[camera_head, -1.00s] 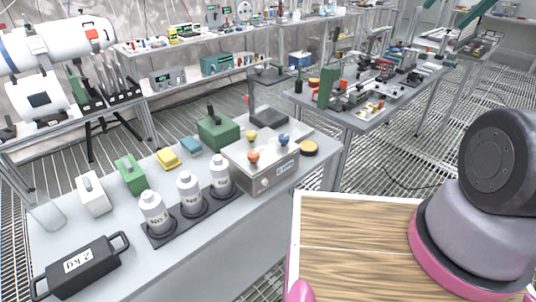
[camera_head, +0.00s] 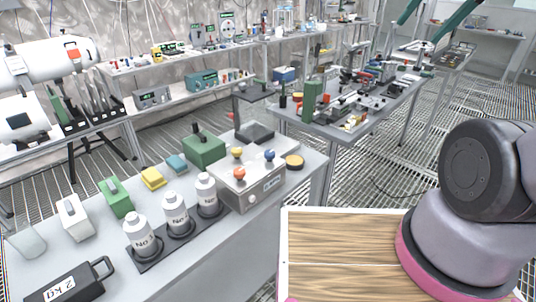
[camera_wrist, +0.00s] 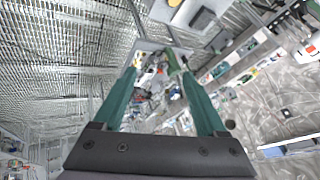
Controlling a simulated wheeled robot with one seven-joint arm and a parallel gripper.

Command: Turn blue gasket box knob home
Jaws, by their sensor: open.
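A grey metal box (camera_head: 236,198) with a small label and a round fitting on its front stands on the near grey table. On its top are a blue knob (camera_head: 270,155), a red-orange knob (camera_head: 239,173) and a yellow knob (camera_head: 237,152).
White bottles (camera_head: 174,214) stand in a dark rack left of the box. A crowded table (camera_head: 350,122) stands behind.

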